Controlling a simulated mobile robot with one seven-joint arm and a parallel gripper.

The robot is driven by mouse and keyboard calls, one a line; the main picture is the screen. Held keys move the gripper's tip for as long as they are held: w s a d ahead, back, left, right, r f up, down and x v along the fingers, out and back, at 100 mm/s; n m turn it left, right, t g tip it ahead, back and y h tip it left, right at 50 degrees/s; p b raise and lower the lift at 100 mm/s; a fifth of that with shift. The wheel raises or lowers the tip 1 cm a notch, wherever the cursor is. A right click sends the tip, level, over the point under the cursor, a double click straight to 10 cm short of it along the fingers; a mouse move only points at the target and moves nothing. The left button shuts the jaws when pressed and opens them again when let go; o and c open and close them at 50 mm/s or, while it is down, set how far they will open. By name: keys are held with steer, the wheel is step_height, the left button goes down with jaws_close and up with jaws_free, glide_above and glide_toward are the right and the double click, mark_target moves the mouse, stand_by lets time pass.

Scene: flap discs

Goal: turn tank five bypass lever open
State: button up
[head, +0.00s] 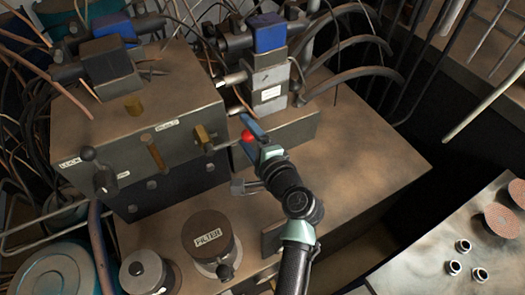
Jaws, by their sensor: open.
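A lever with a red ball knob (247,135) and a thin metal rod sticks out to the right of a brass valve fitting (203,138) on the right face of a brown metal block. A small white label above the fitting is too small to read surely. My gripper (250,131) comes in from the lower right with its blue fingers at the red knob. Its jaws are open. I cannot tell whether the knob lies between the fingers or just beside them.
A brown cap labelled FILTER (208,236) stands in front. Blue-topped valves (268,36), cables and hoses crowd the back. The brown top (370,150) right of my arm is clear. A tray (420,262) holds discs and rings.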

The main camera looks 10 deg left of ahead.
steer(key=b+v, duration=0.1)
steer(key=v, duration=0.9)
steer(key=shift+s+d, duration=0.2)
steer(key=shift+s, duration=0.15)
